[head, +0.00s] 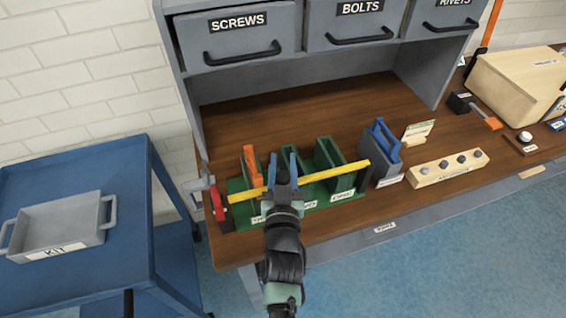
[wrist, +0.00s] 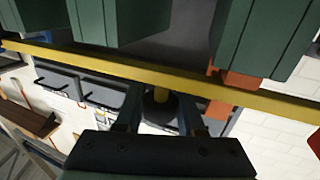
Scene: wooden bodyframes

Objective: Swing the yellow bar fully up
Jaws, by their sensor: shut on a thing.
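The long yellow bar (head: 328,174) runs across the front of a green slotted rack (head: 340,186) on the wooden bench, its right end a little higher in the picture. Its left end is by a red part (head: 218,205). It also crosses the wrist view (wrist: 90,62), in front of green blocks. My gripper (head: 283,184) is at the bar's front, left of its middle. The gripper hides part of the bar and rack in the head view.
Orange (head: 252,165) and blue (head: 299,160) pieces stand in the rack. A grey holder with a blue piece (head: 386,140) stands close to the bar's right end. Drawers (head: 235,48) overhang the back. A blue cart (head: 128,215) with a grey kit tray (head: 75,228) is left.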

